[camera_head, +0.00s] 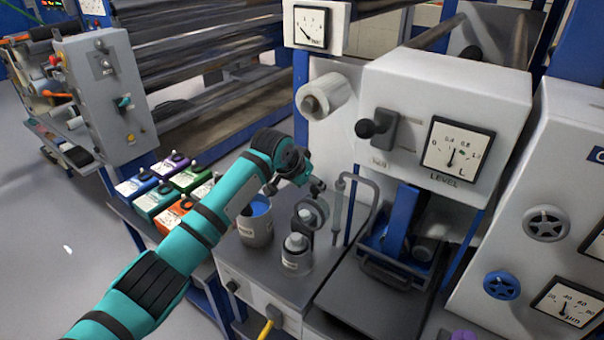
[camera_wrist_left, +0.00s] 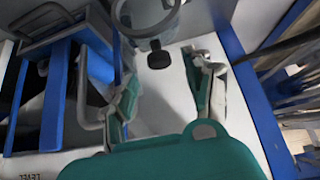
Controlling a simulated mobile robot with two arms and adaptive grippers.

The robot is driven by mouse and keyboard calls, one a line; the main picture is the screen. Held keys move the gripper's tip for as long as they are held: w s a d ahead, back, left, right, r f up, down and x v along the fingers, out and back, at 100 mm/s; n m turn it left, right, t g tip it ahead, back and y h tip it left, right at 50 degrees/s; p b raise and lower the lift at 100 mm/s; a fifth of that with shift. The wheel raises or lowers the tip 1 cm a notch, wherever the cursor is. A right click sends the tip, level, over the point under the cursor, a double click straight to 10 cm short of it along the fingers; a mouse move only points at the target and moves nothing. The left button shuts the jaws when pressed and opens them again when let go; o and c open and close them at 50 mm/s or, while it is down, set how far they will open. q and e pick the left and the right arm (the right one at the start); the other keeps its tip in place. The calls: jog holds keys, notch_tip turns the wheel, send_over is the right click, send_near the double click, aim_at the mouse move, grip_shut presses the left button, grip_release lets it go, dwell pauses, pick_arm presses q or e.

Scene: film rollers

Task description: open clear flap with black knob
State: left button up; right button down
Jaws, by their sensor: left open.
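A round clear flap with a pale rim (camera_wrist_left: 168,25) shows at the top of the left wrist view. Its black knob (camera_wrist_left: 158,56) hangs at the flap's lower edge in that view, against a pale surface. My left gripper (camera_wrist_left: 164,78) is open, with one finger on each side of the knob's line. The knob lies beyond the fingertips' gap and I see no contact. In the head view my left gripper (camera_head: 316,187) is above the small bench, by a round glassy part (camera_head: 312,211), partly hidden by the wrist. My right gripper is not in view.
A bent grey pipe (camera_head: 375,200) stands close right of the gripper. A grey can with blue contents (camera_head: 256,228) and a lidded pot (camera_head: 297,256) stand on the bench. A machine with a black lever (camera_head: 375,126) and LEVEL gauge (camera_head: 457,147) rises behind. Coloured boxes (camera_head: 153,199) stand at left.

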pick_arm(q)
jog(key=v, duration=0.6)
jog(key=shift+r, duration=0.2)
